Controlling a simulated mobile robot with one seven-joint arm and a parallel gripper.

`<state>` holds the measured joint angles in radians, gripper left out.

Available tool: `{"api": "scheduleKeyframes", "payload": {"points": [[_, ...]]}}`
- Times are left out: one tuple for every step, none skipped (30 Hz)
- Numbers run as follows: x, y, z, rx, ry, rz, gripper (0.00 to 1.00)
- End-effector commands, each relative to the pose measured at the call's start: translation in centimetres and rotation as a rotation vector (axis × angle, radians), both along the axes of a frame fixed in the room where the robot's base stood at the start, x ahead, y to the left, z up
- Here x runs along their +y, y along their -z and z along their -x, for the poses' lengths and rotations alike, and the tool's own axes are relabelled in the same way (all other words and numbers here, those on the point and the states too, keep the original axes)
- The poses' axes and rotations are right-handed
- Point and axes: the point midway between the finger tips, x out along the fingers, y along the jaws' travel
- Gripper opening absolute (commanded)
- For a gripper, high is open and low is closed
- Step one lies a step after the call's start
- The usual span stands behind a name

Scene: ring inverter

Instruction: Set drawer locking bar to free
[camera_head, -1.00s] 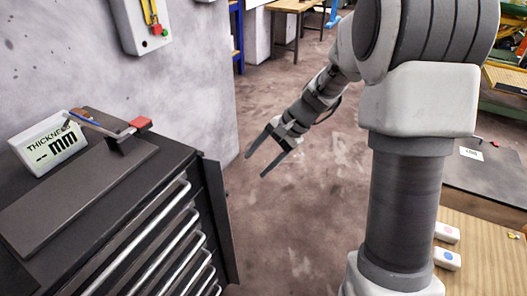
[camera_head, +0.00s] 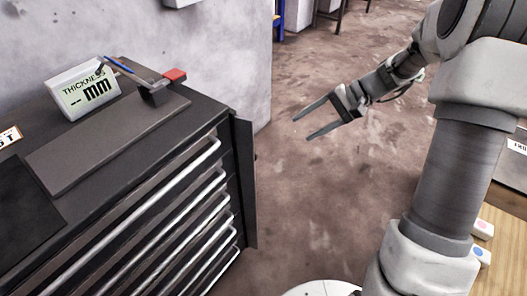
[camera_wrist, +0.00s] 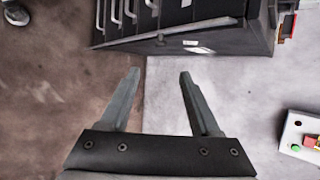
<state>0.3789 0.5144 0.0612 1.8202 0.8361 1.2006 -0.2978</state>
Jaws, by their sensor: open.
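The dark drawer cabinet (camera_head: 175,125) stands at the left in the head view, its several drawers with silver handles shut. A dark upright bar (camera_head: 245,185), apparently the locking bar, stands out along the right edge of its front. The cabinet also shows upside down at the top of the wrist view (camera_wrist: 235,25), where I cannot clearly tell the bar from the cabinet side. My gripper (camera_head: 293,128) is open and empty, in the air to the right of the bar and apart from it. In the wrist view, my gripper (camera_wrist: 159,73) points towards the cabinet.
A wall stands behind the cabinet. A box with buttons (camera_wrist: 300,140) shows at the right in the wrist view. The floor (camera_head: 310,200) right of the cabinet is clear.

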Motion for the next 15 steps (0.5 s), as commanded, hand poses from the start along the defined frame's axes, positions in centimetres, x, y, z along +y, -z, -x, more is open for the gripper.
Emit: {"api": "scheduleKeyframes", "payload": {"points": [[-0.3, 0.3, -0.1, -0.016, -0.014, -0.015, 0.63], [-0.3, 0.4, -0.1, -0.023, -0.021, -0.020, 0.63], [-0.2, 0.5, -0.1, -0.029, -0.029, -0.026, 0.63], [-0.1, 0.6, -0.1, -0.032, -0.031, -0.028, 0.63], [0.1, 0.8, -0.1, -0.033, -0.033, -0.029, 0.63], [0.4, 1.0, -0.1, -0.033, -0.034, -0.030, 0.63], [0.7, 1.3, -0.2, -0.033, -0.034, -0.030, 0.63], [1.1, 1.6, -0.2, -0.032, -0.033, -0.030, 0.63], [1.6, 2.2, -0.2, -0.032, -0.033, -0.029, 0.63], [2.1, 2.6, -0.2, -0.032, -0.035, -0.028, 0.63], [2.6, 3.0, -0.3, -0.031, -0.036, -0.029, 0.63], [3.2, 3.6, -0.3, -0.031, -0.034, -0.028, 0.63], [3.7, 4.0, -0.4, -0.030, -0.035, -0.029, 0.63], [4.2, 4.5, -0.4, -0.030, -0.035, -0.027, 0.63], [4.9, 5.1, -0.5, -0.030, -0.035, -0.027, 0.63]]}}
